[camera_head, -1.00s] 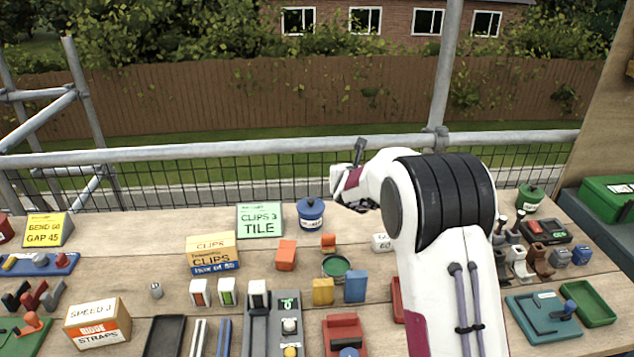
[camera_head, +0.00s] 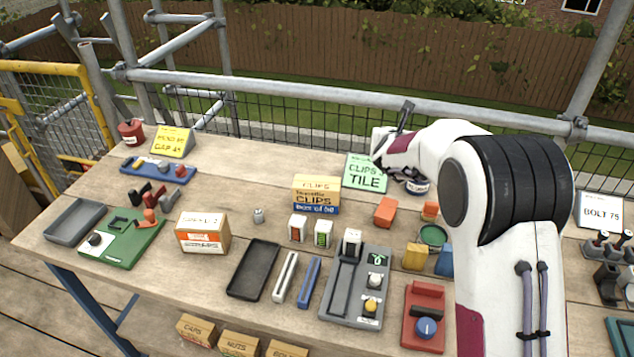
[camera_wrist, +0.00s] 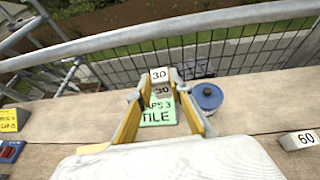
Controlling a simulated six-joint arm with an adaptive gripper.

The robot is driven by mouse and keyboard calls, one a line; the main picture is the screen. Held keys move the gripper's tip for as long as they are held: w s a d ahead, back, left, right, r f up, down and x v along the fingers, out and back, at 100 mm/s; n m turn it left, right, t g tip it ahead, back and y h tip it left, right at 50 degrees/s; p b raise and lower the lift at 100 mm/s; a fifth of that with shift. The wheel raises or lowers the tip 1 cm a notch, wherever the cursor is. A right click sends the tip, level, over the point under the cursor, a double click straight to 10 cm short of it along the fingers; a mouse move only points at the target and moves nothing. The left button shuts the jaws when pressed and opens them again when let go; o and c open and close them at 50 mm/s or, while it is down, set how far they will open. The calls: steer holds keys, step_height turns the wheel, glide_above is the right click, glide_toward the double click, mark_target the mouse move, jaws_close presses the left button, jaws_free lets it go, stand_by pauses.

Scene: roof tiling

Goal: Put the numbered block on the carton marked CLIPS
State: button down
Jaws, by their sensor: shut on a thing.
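My gripper (camera_wrist: 160,80) is shut on a white numbered block (camera_wrist: 159,74) marked 30, which shows between its yellow-edged fingers in the wrist view. The carton cannot be seen in the wrist view.
A green CLIPS 3 TILE sign (camera_head: 366,173) and a blue lidded pot (camera_wrist: 206,96) stand behind the carton. Another white block (camera_wrist: 299,140), marked 60, lies at the right in the wrist view. An orange block (camera_head: 385,212) and several small cartridges stand near the carton.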

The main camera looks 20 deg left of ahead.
steer(key=s+a+r, duration=0.1)
steer(key=s+a, duration=0.3)
steer(key=a, duration=0.8)
steer(key=m+h, duration=0.1)
glide_above(314, 188)
steer(key=shift+s, duration=0.1)
steer(key=shift+f, duration=3.05)
steer(key=shift+f, duration=1.9)
steer(key=shift+f, duration=0.15)
